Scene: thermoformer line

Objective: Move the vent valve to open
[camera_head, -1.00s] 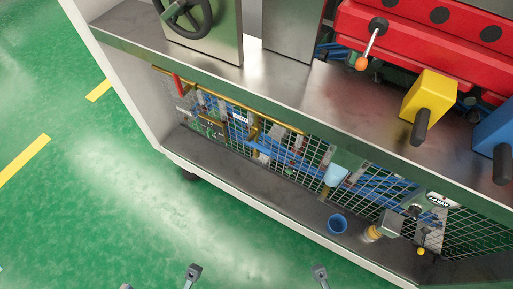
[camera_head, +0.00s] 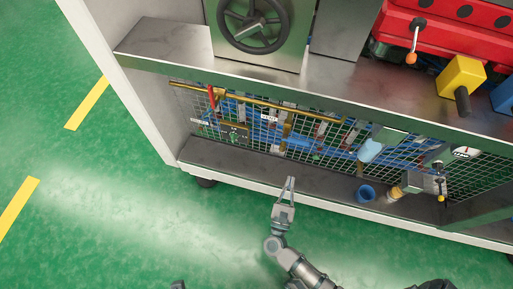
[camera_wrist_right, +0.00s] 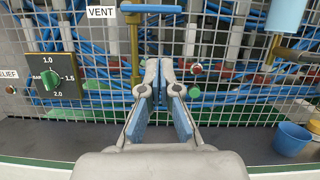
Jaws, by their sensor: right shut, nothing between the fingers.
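A white VENT label (camera_wrist_right: 101,13) hangs on the mesh in the right wrist view, and it shows small in the head view (camera_head: 268,118). Just right of it is a brass-yellow valve part, which I take for the vent valve (camera_wrist_right: 135,50), with a bar at its top and a stem running down; it also shows in the head view (camera_head: 287,130). My right gripper (camera_head: 289,181) is shut and empty, below the valve and apart from it. Its fingertips (camera_wrist_right: 158,66) appear just right of the stem. A small grey tip at the bottom edge may be my left gripper (camera_head: 178,285).
A green relief dial (camera_wrist_right: 51,84) is left of the stem. A blue cup (camera_head: 366,193) stands on the lower shelf, right of my gripper.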

